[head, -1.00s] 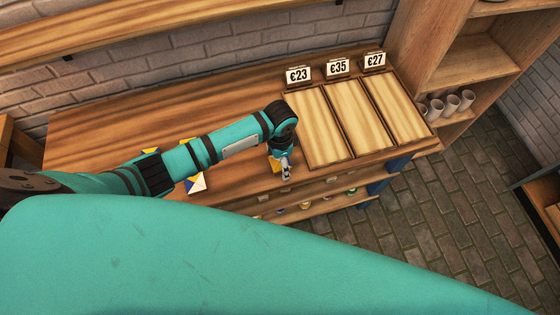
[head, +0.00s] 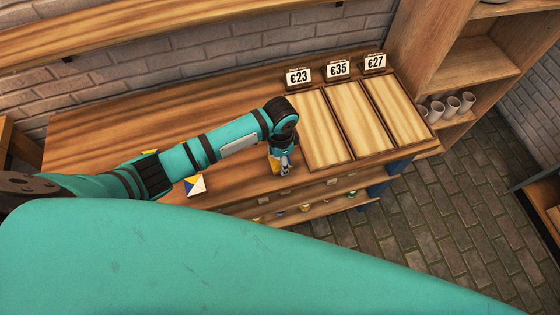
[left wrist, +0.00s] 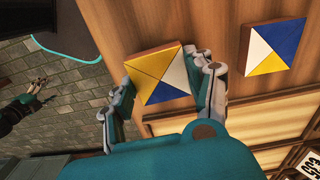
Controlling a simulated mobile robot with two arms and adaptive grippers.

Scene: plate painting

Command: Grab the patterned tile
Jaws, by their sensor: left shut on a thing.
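My left gripper (head: 285,170) is at the front edge of the wooden table, left of the wooden panels. In the left wrist view its fingers (left wrist: 162,88) are shut on a patterned tile (left wrist: 158,70), one at each side. The square tile has yellow, white and blue triangles. In the head view only a yellow part of this tile (head: 274,166) shows beside the gripper. I cannot tell whether it touches the table. A dark and teal arm end (left wrist: 30,98), likely my right gripper, shows small at the left of the left wrist view; its jaws are unclear.
Another patterned tile (left wrist: 273,46) lies apart on the wood. In the head view a tile (head: 195,186) lies left of my gripper, partly behind my arm. Three panels (head: 366,122) with price signs (head: 338,69) fill the table's right end. The back left tabletop (head: 150,115) is clear.

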